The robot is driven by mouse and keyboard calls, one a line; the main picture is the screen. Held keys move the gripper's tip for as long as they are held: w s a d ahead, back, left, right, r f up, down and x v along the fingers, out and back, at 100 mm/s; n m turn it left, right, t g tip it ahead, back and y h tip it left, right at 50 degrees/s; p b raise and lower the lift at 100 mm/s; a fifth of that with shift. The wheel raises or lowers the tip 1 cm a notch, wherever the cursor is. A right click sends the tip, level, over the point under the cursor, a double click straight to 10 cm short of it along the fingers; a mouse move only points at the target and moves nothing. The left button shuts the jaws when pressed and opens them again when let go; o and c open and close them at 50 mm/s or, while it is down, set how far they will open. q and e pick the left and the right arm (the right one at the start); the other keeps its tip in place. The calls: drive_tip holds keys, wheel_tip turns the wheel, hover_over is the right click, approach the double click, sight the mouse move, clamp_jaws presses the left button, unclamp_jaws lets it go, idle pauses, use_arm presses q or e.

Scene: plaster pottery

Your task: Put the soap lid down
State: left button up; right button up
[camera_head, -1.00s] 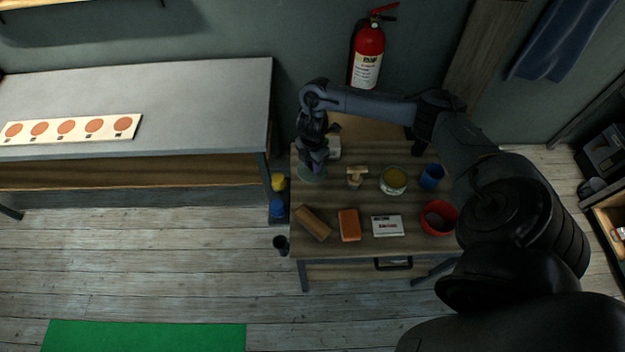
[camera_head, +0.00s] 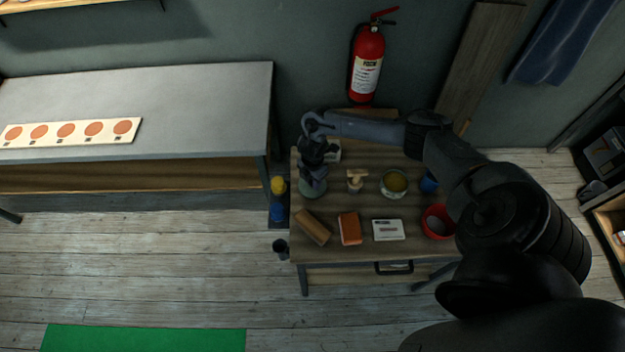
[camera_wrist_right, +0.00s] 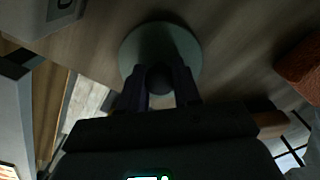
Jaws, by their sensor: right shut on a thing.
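The soap lid (camera_head: 311,194) is a round grey-green disc at the left side of the wooden table, mostly under my right gripper (camera_head: 313,184). In the right wrist view the lid (camera_wrist_right: 185,45) lies beyond the fingertips, with a dark round knob (camera_wrist_right: 159,80) at its near side. My right gripper (camera_wrist_right: 159,88) is shut on the lid by this knob. The lid is over the tabletop; whether it touches the wood cannot be told. My left gripper is not in view.
Along the table's front lie a wooden block (camera_head: 312,227), an orange block (camera_head: 350,229), a white labelled box (camera_head: 388,230) and a red bucket (camera_head: 438,221). A pale box (camera_head: 334,150) stands behind.

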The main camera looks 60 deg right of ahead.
drive_tip(key=shift+f, duration=0.1)
drive_tip(key=o, duration=1.1)
drive_tip(key=shift+c, duration=0.2)
